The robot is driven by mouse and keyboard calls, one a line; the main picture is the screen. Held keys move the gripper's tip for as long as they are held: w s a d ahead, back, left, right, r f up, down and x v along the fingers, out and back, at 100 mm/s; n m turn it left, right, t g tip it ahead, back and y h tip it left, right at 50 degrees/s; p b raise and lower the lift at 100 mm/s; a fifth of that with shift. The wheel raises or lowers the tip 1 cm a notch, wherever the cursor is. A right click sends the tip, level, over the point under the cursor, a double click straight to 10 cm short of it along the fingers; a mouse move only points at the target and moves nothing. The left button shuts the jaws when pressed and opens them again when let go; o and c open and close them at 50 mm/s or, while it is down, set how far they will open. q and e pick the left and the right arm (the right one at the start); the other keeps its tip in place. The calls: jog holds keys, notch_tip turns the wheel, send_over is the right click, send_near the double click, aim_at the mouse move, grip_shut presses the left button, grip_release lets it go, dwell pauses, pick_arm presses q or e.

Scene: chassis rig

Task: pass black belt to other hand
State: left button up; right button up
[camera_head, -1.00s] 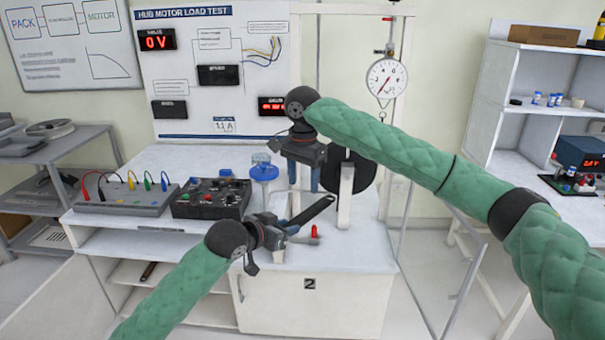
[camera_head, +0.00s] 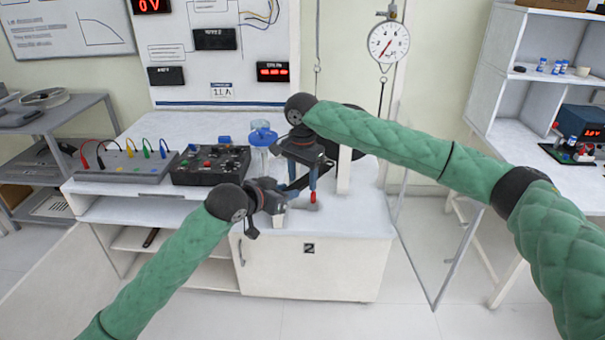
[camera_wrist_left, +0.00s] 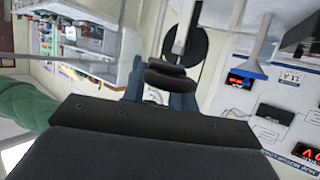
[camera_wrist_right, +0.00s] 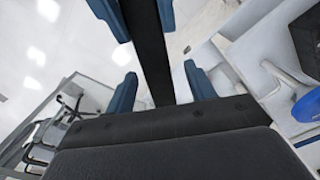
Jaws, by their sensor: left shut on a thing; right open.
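The black belt (camera_head: 299,184) is a dark strip held by my left gripper (camera_head: 284,196), low over the front of the white bench. In the left wrist view the belt (camera_wrist_left: 169,75) is between the blue fingers, folded or looped. My right gripper (camera_head: 305,186) is open, pointing down over the belt from above. In the right wrist view the belt (camera_wrist_right: 150,45) runs between the open blue fingers of my right gripper (camera_wrist_right: 162,90). The left gripper's blue fingers show further off, on both sides of the belt. Whether the right fingers touch the belt is not clear.
A red-tipped part (camera_head: 313,197) is by the fingertips. A control box (camera_head: 211,165) is further left.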

jog(key=c, duration=1)
pick_arm(q)
jog(key=o, duration=1.1)
pick_arm(e)
jog(key=shift+c, duration=0.6)
